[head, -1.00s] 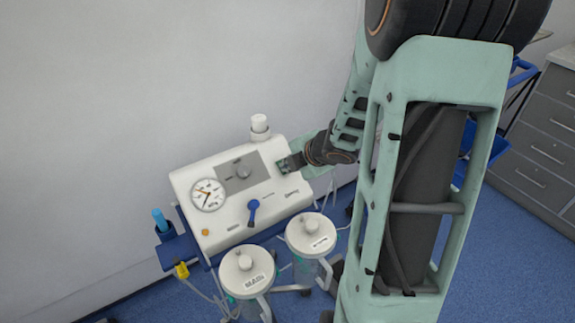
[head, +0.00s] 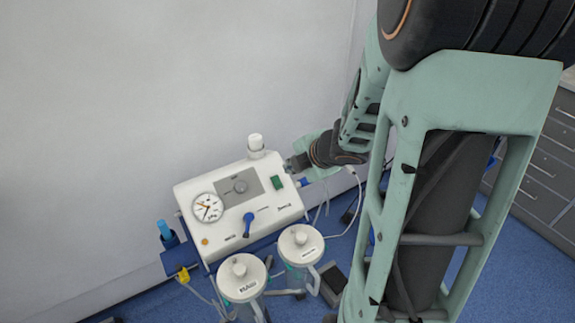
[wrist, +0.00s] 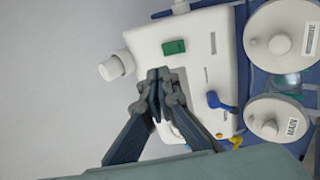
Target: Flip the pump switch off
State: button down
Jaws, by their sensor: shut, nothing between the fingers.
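The pump (head: 185,193) is a white box with a sloped top panel beside the wall. Its green rocker switch (head: 277,182) is uncovered near the panel's right edge. The switch also shows in the wrist view (wrist: 174,47), above the fingertips in the picture. I cannot tell which way the rocker is tipped. My gripper (head: 292,164) is near the panel's upper right edge, just above the switch in the head view and apart from it. In the wrist view my gripper (wrist: 158,76) has its fingertips together with nothing between them.
Two lidded canisters (head: 242,283) (head: 300,245) stand in front. Grey drawers (head: 545,165) are at the right.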

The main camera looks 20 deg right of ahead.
jog(key=shift+p+v, duration=0.35)
jog(key=shift+v, duration=0.65)
jog(key=shift+w+r, duration=0.15)
